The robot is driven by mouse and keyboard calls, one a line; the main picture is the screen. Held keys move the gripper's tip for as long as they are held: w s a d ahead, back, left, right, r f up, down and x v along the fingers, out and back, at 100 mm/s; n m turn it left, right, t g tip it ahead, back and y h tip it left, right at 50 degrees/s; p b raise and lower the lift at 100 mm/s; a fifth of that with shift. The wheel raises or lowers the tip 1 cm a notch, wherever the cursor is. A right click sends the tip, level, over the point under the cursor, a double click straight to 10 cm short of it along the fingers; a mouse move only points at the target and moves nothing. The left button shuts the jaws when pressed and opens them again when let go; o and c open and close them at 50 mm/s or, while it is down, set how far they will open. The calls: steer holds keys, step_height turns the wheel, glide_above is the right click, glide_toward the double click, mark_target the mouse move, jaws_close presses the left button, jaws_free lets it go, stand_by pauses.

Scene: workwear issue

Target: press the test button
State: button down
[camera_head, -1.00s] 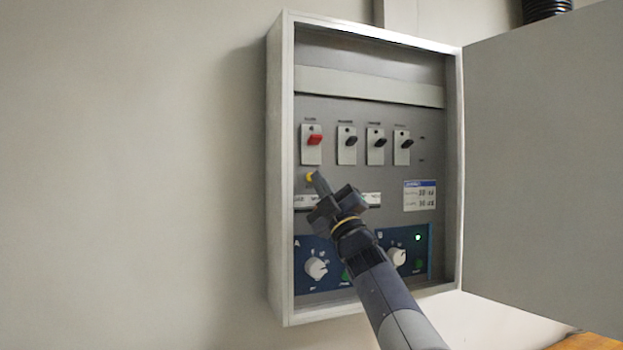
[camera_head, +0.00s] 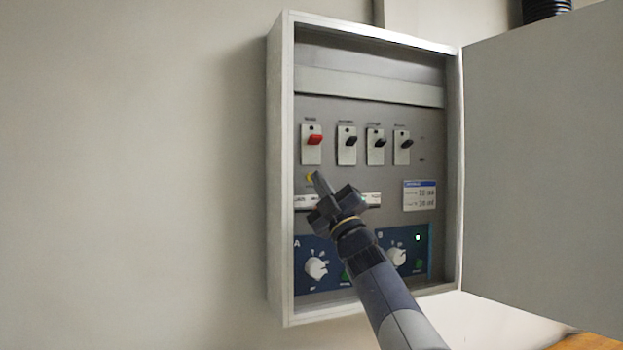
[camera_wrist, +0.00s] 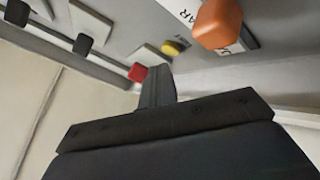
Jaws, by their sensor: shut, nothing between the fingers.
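The yellow test button (camera_head: 310,177) sits on the grey panel below the red switch, partly covered by my fingertips in the head view. In the wrist view the yellow button (camera_wrist: 174,47) shows just beyond the fingertips and a little to the right. My gripper (camera_head: 318,176) is shut and empty, its tip close to the button. The shut fingers also show in the wrist view (camera_wrist: 157,75). A gap appears between tip and button there, but I cannot tell its depth.
The red switch (camera_head: 314,140) and several black switches (camera_head: 377,142) stick out above. An orange block (camera_wrist: 218,22) is near the button in the wrist view. White knobs (camera_head: 316,267) are below. The open cabinet door (camera_head: 545,160) fills the right; the left wall is clear.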

steer(key=shift+w, duration=0.1)
steer(key=shift+w+a, duration=0.15)
steer(key=shift+w, duration=0.15)
steer(key=shift+w+a+p, duration=0.15)
steer(key=shift+w+p, duration=0.15)
steer(key=shift+p, duration=0.15)
stand_by(0.4)
steer(key=shift+s, duration=0.15)
steer(key=shift+s+d+f+b, duration=0.1)
steer(key=shift+s+d+b, duration=0.1)
steer(key=shift+s+b, duration=0.3)
steer(key=shift+d, duration=0.1)
steer(key=shift+s, duration=0.1)
